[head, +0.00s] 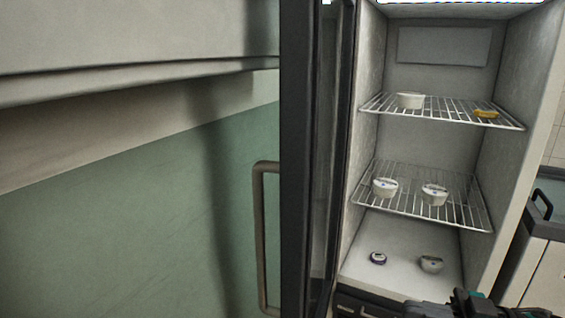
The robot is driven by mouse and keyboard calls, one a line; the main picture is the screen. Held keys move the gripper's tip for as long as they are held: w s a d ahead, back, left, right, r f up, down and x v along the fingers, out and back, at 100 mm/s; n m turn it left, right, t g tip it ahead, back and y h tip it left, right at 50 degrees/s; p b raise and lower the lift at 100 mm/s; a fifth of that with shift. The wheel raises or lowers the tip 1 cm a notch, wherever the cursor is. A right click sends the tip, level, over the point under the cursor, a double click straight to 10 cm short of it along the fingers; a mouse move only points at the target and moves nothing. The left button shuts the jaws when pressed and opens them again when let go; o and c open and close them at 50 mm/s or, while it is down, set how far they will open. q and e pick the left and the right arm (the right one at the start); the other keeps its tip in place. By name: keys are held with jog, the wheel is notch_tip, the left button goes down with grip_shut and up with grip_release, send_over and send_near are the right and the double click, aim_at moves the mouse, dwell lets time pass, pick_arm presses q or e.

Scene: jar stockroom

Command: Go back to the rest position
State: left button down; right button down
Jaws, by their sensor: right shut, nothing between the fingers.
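My right gripper (432,309) shows only in part at the bottom edge of the head view, dark with teal marks. It is shut and holds nothing. It is in front of the lower part of an open fridge (400,222), apart from the jars inside. My left gripper is not in the view.
The fridge door (300,150) stands open at the left, with a long handle (260,240). A white tub (410,100) and a yellow item (486,114) sit on the top rack. Two white jars (385,187) (434,194) sit on the middle rack; two small containers (378,258) (431,264) sit on the floor.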

jog(key=a+f+m+t+h+p, duration=0.1)
jog(key=a+f+m+t+h, duration=0.5)
jog(key=f+m+t+h, duration=0.35)
jog(key=s+f+m+g+h+p, duration=0.1)
jog(key=s+f+m+g+h, duration=0.2)
jog(key=s+f+h, duration=0.3)
jog(key=s+f+g, duration=0.1)
jog(key=s+f, duration=0.2)
jog(key=f, duration=0.2)
jog(key=shift+a+f+g+h, duration=0.35)
jog(key=shift+a, duration=0.05)
